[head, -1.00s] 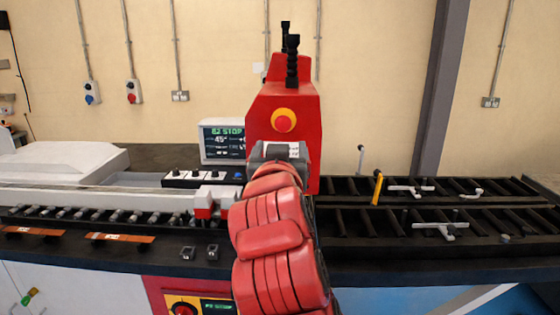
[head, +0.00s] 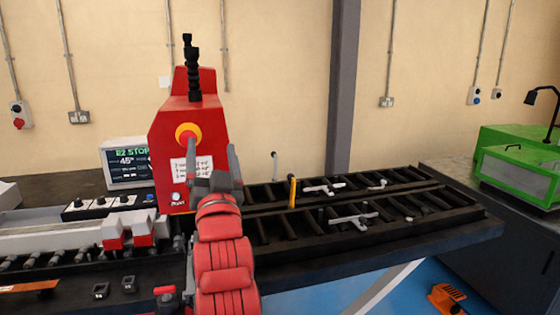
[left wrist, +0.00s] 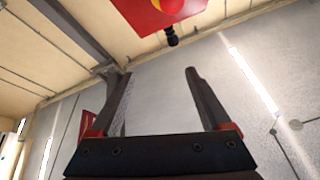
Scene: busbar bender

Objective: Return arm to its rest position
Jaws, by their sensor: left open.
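My left arm, red and segmented, rises from the bottom of the head view. Its grey gripper (head: 213,160) points up in front of the red bender head (head: 188,120), with its two fingers spread and nothing between them. In the left wrist view the gripper (left wrist: 157,95) is also open and empty, with wall and ceiling behind it. Part of the red bender housing (left wrist: 150,12) shows above the fingers there. The bender head carries a yellow and red emergency stop button (head: 187,134) and a white label. My right gripper is in neither view.
A small display (head: 127,162) stands left of the bender head. A black roller table (head: 400,215) with white handles and a yellow lever (head: 292,191) extends to the right. A green machine (head: 520,165) stands on a bench at far right. An orange object (head: 447,299) lies on the blue floor.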

